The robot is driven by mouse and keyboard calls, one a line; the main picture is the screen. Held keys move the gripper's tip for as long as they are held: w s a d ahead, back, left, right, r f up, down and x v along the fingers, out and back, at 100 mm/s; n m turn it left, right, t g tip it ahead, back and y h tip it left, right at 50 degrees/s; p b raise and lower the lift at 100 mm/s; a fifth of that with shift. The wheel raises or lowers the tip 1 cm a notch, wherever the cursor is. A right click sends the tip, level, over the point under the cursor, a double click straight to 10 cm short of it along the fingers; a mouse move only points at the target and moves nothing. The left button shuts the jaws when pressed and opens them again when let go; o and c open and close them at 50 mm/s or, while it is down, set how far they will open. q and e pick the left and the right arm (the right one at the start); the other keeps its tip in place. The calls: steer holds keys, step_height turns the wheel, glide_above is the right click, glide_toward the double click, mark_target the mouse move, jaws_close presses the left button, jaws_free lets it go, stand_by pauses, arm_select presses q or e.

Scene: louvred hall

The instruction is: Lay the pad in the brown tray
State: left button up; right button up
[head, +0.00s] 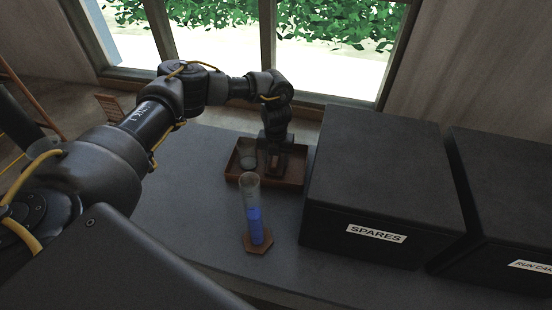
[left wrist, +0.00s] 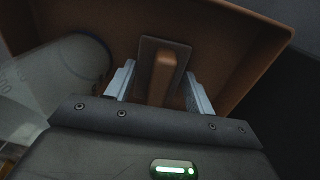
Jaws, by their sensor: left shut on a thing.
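The brown tray (head: 294,182) lies on the grey table beside the black box. My left gripper (head: 275,165) reaches down into it from above. In the left wrist view the gripper (left wrist: 158,88) is shut on the brown upright grip of the pad (left wrist: 178,46), a dark flat plate. The pad is over the tray floor, within the tray walls (left wrist: 235,30); whether it touches the floor I cannot tell. In the head view the gripper mostly hides the pad. My right gripper is not in view.
A measuring cylinder with blue liquid (head: 255,225) stands in front of the tray. A black box labelled SPARES (head: 385,185) is close on the right. The table's left side is clear.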

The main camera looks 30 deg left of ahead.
arm_select(q)
steer(key=o, duration=1)
steer(key=shift+f, duration=0.15)
steer(key=shift+o, duration=0.2)
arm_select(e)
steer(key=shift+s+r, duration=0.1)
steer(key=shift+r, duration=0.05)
arm_select(q)
steer(key=shift+r, duration=0.25)
step_height(320, 180, up, 11)
steer(key=shift+f+p, duration=0.2)
steer(key=shift+p, duration=0.5)
steer(key=shift+r, duration=0.65)
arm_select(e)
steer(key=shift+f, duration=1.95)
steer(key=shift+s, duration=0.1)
